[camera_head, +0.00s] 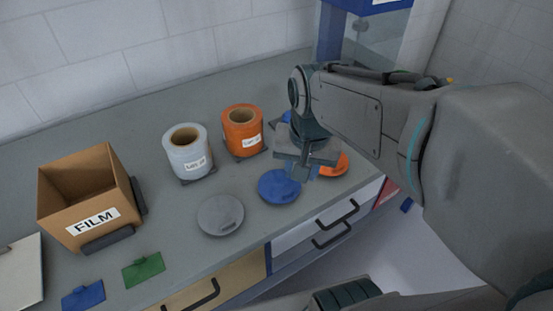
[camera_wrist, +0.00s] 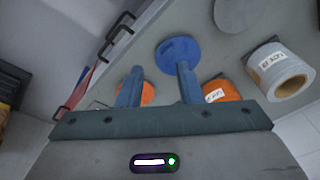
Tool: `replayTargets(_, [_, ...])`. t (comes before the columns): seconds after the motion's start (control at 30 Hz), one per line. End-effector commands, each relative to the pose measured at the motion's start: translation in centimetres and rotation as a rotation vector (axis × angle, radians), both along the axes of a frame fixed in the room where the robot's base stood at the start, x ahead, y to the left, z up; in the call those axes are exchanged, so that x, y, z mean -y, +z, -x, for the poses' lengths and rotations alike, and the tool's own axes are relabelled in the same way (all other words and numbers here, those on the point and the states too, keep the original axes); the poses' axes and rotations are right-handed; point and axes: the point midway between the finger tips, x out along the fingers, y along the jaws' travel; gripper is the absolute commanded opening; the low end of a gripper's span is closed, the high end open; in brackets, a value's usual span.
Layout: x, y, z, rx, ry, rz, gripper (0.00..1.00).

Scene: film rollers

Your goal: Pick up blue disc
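The blue disc (camera_head: 279,187) lies flat on the grey counter near its front edge, between a grey disc (camera_head: 220,214) and an orange disc (camera_head: 335,166). My gripper (camera_head: 303,171) is above the counter, just right of the blue disc in the head view, and partly covers the orange disc. In the wrist view the two blue fingers of my gripper (camera_wrist: 158,80) stand apart with nothing between them. The blue disc (camera_wrist: 178,52) shows there beyond the right finger, which overlaps its lower edge in the picture. The orange disc (camera_wrist: 148,93) shows behind and between the fingers.
A grey roll (camera_head: 187,150) and an orange roll (camera_head: 242,130) stand behind the discs. Something blue (camera_head: 286,117) is mostly hidden behind my gripper. A cardboard FILM box (camera_head: 88,190) stands left, with green (camera_head: 144,270) and blue (camera_head: 83,295) tags before it. Drawer handles (camera_head: 333,235) protrude below the edge.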

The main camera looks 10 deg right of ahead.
Motion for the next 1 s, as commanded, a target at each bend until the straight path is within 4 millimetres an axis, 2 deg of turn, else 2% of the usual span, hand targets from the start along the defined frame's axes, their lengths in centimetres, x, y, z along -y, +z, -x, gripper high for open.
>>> replayTargets(0.03, [0.2,-1.7,-1.3,-0.027,-0.100,-0.017,0.33])
replayTargets(0.2, [0.8,-3.7,-5.1,-0.100,-0.463,-0.059,0.33])
replayTargets(0.4, [1.2,-5.4,-8.2,-0.152,-0.762,-0.073,0.33])
replayTargets(0.63, [1.3,-7.1,-9.1,-0.172,-0.870,-0.073,0.33])
replayTargets(0.9, [1.3,-12.3,-9.1,-0.173,-0.869,-0.074,0.33])
replayTargets(1.0, [1.3,-13.6,-9.1,-0.172,-0.869,-0.074,0.33])
